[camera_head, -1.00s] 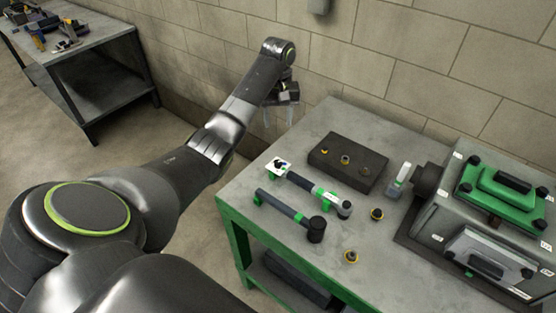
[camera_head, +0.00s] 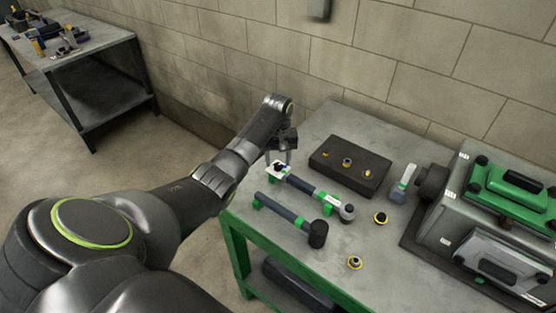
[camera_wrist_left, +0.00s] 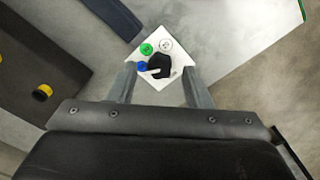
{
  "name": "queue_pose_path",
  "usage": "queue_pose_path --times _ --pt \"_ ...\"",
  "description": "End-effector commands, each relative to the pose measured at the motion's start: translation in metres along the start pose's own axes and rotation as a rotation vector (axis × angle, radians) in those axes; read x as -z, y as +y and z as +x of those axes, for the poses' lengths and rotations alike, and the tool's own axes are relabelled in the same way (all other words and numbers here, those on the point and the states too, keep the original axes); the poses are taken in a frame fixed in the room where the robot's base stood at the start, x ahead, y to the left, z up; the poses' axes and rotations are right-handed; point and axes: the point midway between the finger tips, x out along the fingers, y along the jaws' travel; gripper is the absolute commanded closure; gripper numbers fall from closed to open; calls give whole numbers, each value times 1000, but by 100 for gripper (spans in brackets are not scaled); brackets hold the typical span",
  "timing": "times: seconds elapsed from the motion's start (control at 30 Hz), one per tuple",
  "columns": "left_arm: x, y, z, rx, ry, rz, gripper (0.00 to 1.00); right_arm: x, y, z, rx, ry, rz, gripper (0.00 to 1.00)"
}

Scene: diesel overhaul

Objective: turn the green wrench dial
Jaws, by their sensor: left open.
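A small white plate with the dial (camera_head: 277,171) sits at the left end of the wrench (camera_head: 318,194), which has a dark handle and a green band. In the left wrist view, the white plate (camera_wrist_left: 181,61) carries a black knob (camera_wrist_left: 160,66) with a pale pointer near the blue disc (camera_wrist_left: 142,67). A green disc (camera_wrist_left: 146,49) and a grey-white disc (camera_wrist_left: 166,45) lie beyond the knob. My left gripper (camera_head: 281,155) is open above the plate. In the wrist view its fingers (camera_wrist_left: 159,84) are on either side of the knob, apparently apart from it. My right gripper is out of view.
A dark hammer-like tool (camera_head: 290,217) lies in front of the wrench. A dark block (camera_head: 350,166) with small brass parts stands behind it. Loose small parts (camera_head: 380,218) and a large grey machine with green covers (camera_head: 510,185) are to the right. A wall stands behind the table.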

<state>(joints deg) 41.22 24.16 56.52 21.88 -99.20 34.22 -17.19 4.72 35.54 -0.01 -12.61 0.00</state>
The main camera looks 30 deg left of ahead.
Motion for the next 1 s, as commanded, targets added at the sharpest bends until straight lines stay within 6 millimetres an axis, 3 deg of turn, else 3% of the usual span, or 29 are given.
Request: queue_pose_path --times 0.13,0.43,0.77,1.0 --pt "0 0 10 1 -1 0 55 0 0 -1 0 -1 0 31" --pt "0 0 12 0 0 0 55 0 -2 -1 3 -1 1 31" --pt "0 0 12 0 0 0 98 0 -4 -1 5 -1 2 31" --pt "0 0 11 0 0 16 100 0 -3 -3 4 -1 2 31"
